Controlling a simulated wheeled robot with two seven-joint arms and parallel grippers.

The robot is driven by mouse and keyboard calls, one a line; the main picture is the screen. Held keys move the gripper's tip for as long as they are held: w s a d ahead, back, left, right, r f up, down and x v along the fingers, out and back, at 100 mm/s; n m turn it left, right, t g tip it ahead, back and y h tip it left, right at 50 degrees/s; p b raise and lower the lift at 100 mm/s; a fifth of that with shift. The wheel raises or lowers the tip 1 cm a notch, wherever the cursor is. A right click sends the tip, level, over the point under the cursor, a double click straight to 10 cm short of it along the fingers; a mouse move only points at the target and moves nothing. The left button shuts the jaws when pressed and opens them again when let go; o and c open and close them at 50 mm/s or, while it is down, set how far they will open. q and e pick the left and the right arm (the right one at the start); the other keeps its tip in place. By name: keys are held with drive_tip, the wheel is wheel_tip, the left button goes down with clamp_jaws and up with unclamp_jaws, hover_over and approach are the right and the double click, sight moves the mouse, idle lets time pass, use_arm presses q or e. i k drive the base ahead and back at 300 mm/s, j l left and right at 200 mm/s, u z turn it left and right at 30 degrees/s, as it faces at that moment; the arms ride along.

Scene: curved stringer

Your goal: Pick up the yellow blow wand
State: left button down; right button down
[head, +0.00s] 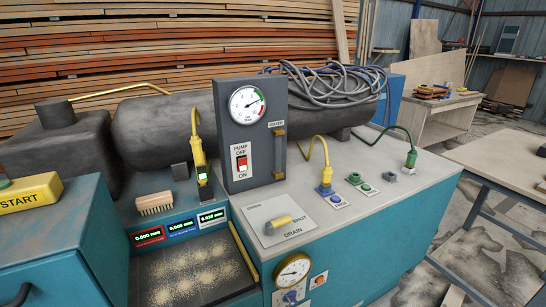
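Several yellow items show, and I cannot tell for certain which is the blow wand. A yellow handheld tool (198,158) stands upright left of the gauge panel, with a small lit display near its lower end. A thin bent yellow tube (120,90) runs over the dark tank at the left. A curved yellow hose (323,150) rises from a blue fitting (325,190) on the bench top. A slim yellow bar (244,253) lies along the right edge of the dusty tray. Neither of my grippers is in view.
The gauge panel (250,135) stands mid-bench, before a dark cylinder (150,125) and coiled grey hoses (325,84). A brush (155,203), three displays (182,228), the drain lever (285,224) and a yellow START block (30,193) are nearby. The bench's front right is clear.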

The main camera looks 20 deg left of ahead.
sight(196, 142)
drive_tip(key=j+u, duration=0.1)
drive_tip(key=u, duration=0.25)
drive_tip(key=j+u, duration=0.1)
drive_tip(key=u, duration=0.6)
